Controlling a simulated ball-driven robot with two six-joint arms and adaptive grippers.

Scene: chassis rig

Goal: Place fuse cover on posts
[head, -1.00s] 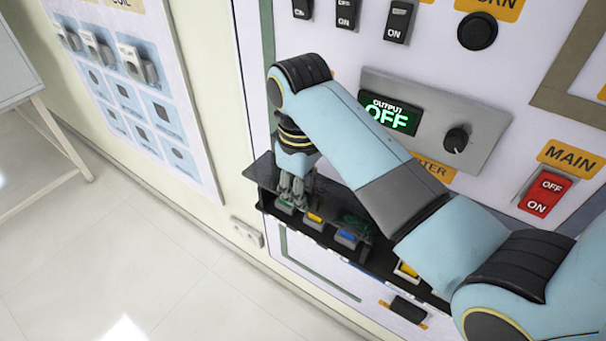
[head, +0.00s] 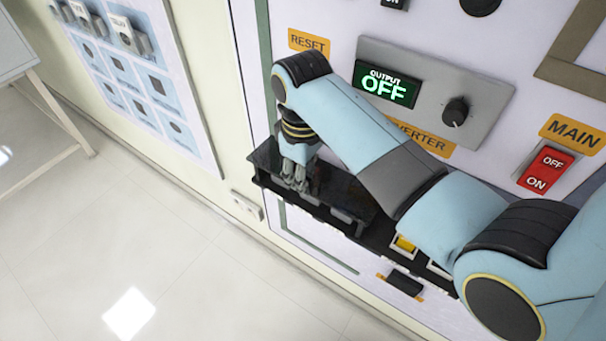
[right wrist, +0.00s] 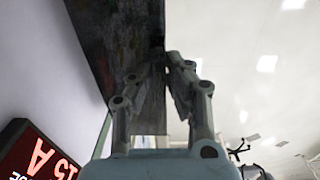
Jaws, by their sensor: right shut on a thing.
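The fuse cover (head: 345,203) is a dark, glossy flat panel over the left part of the black fuse shelf (head: 376,238) on the cabinet front. My right gripper (head: 296,184) is shut on the cover near its left end. In the right wrist view the cover (right wrist: 118,45) is a dark plate running up from between the fingers of my right gripper (right wrist: 160,80). The posts cannot be made out, and I cannot tell whether the cover rests on them. My left gripper is not in view.
A yellow fuse (head: 404,243) shows right of the cover, close under my right forearm. Above are the OUTPUT OFF display (head: 386,87), a knob (head: 455,111) and the red MAIN switch (head: 545,170). A wall socket (head: 246,205) is at lower left.

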